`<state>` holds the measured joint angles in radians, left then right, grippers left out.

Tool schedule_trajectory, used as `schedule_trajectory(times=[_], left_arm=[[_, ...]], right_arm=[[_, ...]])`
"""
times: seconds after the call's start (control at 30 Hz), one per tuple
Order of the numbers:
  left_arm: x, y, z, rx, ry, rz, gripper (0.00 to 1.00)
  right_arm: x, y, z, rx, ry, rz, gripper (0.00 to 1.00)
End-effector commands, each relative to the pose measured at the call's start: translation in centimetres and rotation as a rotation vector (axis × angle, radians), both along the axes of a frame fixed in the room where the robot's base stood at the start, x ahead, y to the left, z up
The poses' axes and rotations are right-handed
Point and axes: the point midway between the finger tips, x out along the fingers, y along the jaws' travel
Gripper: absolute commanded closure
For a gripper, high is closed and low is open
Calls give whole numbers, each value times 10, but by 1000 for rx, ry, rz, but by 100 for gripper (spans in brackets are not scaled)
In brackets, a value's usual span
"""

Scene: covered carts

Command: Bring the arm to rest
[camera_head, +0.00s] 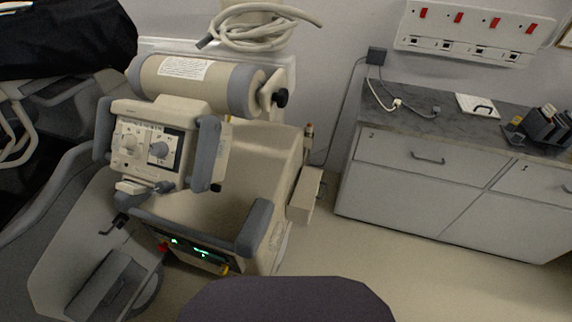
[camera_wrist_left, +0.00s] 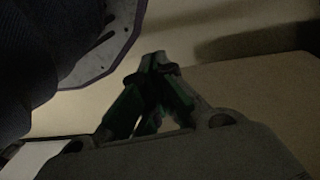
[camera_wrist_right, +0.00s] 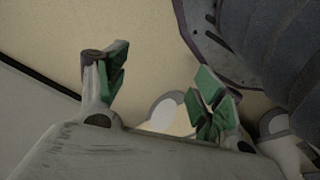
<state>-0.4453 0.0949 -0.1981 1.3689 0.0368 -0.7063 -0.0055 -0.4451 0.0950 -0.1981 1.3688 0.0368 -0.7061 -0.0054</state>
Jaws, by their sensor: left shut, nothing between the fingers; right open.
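My left gripper (camera_wrist_left: 158,72) shows in the left wrist view with its green-padded fingers together and nothing between them. My right gripper (camera_wrist_right: 160,75) shows in the right wrist view with its two green-padded fingers spread wide apart and empty. Pale floor lies beyond the fingers in both wrist views. Neither arm nor gripper shows in the head view. The dark rounded shape at the bottom of the head view is part of my own body.
A beige medical machine (camera_head: 262,165) with a control panel (camera_head: 150,150) stands at left. A grey cabinet (camera_head: 420,185) with a dark worktop (camera_head: 440,118) stands along the wall at right, holding a black organiser (camera_head: 545,128). The floor (camera_head: 420,275) before the cabinet is clear.

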Motion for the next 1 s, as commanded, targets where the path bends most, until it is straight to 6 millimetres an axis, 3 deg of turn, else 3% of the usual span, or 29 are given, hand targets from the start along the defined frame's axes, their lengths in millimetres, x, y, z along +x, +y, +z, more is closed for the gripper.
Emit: schedule_trajectory(times=[1.0], left_arm=[[-102, 37, 7, 47, 68, -5, 100]], right_arm=[[-102, -37, 7, -47, 68, 5, 32]])
